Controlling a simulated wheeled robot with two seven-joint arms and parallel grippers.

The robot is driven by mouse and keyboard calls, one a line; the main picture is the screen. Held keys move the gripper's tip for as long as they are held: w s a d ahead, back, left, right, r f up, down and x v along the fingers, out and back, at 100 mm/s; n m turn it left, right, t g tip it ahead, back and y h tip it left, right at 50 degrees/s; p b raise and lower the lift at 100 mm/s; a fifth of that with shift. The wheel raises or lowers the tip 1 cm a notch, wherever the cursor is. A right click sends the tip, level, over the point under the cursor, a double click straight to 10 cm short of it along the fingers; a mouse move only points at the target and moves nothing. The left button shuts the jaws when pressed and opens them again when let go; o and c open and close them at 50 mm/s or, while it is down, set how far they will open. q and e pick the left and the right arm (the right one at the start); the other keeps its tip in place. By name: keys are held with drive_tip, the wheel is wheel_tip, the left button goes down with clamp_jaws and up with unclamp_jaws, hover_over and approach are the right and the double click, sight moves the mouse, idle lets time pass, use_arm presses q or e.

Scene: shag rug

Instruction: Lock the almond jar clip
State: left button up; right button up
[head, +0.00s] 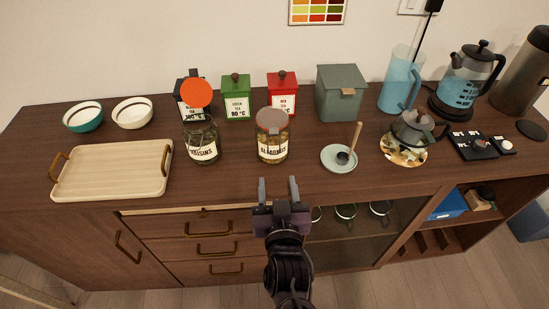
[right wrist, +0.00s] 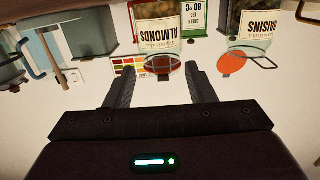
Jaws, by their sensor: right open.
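The almond jar (head: 272,152) is a glass jar with a white ALMONDS label, standing upright near the middle of the sideboard. Its brownish lid (head: 272,120) appears to lie over the mouth. I cannot make out its clip or tell the clip's state. My right gripper (head: 278,187) is open and empty, in front of the jar near the sideboard's front edge, apart from it. In the right wrist view, which looks upside down, the jar's label (right wrist: 158,32) shows beyond the open fingers (right wrist: 160,75). My left gripper is not in view.
The raisins jar (head: 203,150) stands left of the almond jar, its orange lid (head: 196,93) raised. Red (head: 282,98) and green (head: 237,105) tea tins stand behind. A dish (head: 337,163) with an upright stick is on the right. A wooden tray (head: 112,172) lies left.

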sight(274, 155)
drive_tip(key=shift+t, duration=0.3)
drive_tip(key=w, duration=0.2)
drive_tip(key=w+p, duration=0.1)
drive_tip(key=w, duration=0.4)
drive_tip(key=shift+w+r, duration=0.25)
drive_tip(key=shift+r, duration=0.15)
